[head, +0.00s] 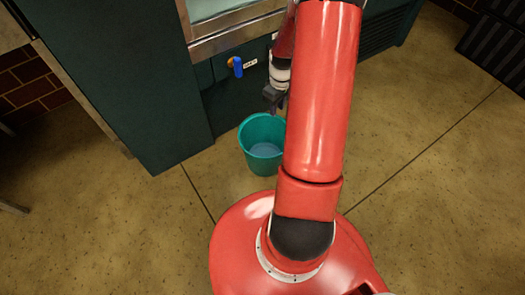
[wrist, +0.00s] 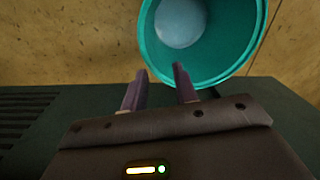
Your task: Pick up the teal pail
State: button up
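The teal pail (head: 258,158) stands upright on the floor in front of the dark green cabinet, partly hidden behind my red arm in the head view. Its inside looks lighter at the bottom. In the wrist view the pail (wrist: 222,66) shows at the top, seen into its mouth, with its rim close beyond my fingertips. My gripper (wrist: 157,80) is open, its two dark fingers apart with nothing seen between them. In the head view my gripper (head: 273,98) is just above the pail's far rim; I cannot tell whether it touches.
The dark green cabinet (head: 120,90) stands right behind the pail, with a blue tap handle (head: 236,66) on its front. A dark ribbed object (head: 497,45) stands at the far right. The speckled floor (head: 90,220) is clear at left and right.

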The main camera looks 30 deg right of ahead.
send_over(279, 129)
jog(key=shift+y, duration=0.3)
notch_tip(279, 129, down, 7)
jog(key=shift+f+b, duration=0.2)
jog(key=shift+b, duration=0.25)
notch_tip(279, 129, down, 6)
jog(key=shift+d+r+b, duration=0.1)
jog(key=shift+r+b, duration=0.1)
jog(key=shift+b, duration=0.5)
grip_shut()
jog(key=shift+w+r, duration=0.1)
jog(key=shift+r, duration=0.05)
